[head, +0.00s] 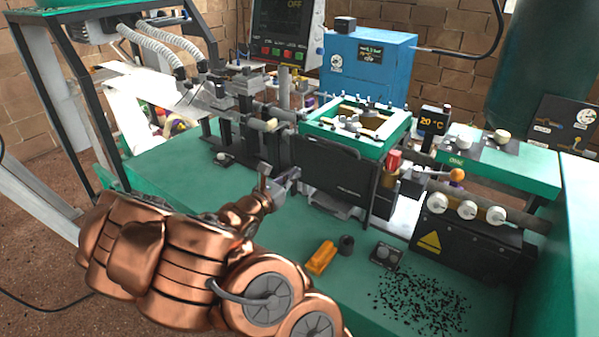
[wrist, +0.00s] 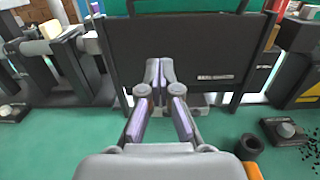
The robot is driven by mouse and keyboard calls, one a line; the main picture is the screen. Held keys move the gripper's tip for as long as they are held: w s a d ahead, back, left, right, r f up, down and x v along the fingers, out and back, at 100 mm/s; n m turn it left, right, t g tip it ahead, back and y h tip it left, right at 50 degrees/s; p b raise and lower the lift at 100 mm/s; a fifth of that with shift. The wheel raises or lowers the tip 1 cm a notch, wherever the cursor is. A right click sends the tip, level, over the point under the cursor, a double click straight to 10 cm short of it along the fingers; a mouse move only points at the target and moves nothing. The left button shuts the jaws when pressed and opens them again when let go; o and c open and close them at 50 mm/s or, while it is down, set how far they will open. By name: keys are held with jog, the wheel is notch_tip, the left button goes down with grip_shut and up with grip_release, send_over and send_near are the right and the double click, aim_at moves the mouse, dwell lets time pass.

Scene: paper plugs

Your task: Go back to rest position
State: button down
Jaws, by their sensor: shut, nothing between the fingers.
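My gripper (wrist: 158,72) is shut with nothing between its fingers. In the wrist view its fingertips are together in front of a dark upright panel (wrist: 185,45). In the head view my copper-coloured arm reaches in from the lower left, and the gripper (head: 290,176) is beside the left edge of the same dark panel (head: 335,170). I cannot tell whether the fingertips touch the panel.
The green tabletop (head: 180,165) holds an orange block (head: 320,257), a small black cylinder (head: 346,245), a dark button box (head: 387,256) and scattered black bits (head: 425,303). A black box with white knobs (head: 465,240) stands right.

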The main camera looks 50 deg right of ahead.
jog(key=shift+s+a+f, duration=0.1)
jog(key=shift+a, duration=0.7)
jog(key=s+a+r+m+g+y, duration=0.2)
jog(key=s+a+m+g+y, duration=0.15)
jog(key=s+m, duration=0.4)
jog(key=s+a+r+m+g+y, duration=0.1)
jog(key=s+a+m+g+y, duration=0.25)
jog(key=s+m, duration=0.35)
jog(key=s+a+f+m+t+y, duration=0.1)
jog(key=s+a+y, duration=0.1)
jog(key=a, duration=0.8)
jog(key=s+a+f+m+t+y, duration=0.1)
jog(key=s+a+y, duration=0.2)
jog(key=a, duration=0.7)
jog(key=s+a+f+m+t+y, duration=0.1)
jog(key=s+a+m+t+y, duration=0.1)
jog(key=a+y, duration=0.4)
jog(key=s+a, duration=0.1)
jog(key=a, duration=0.3)
jog(key=shift+s+d, duration=0.1)
jog(key=shift+d, duration=0.1)
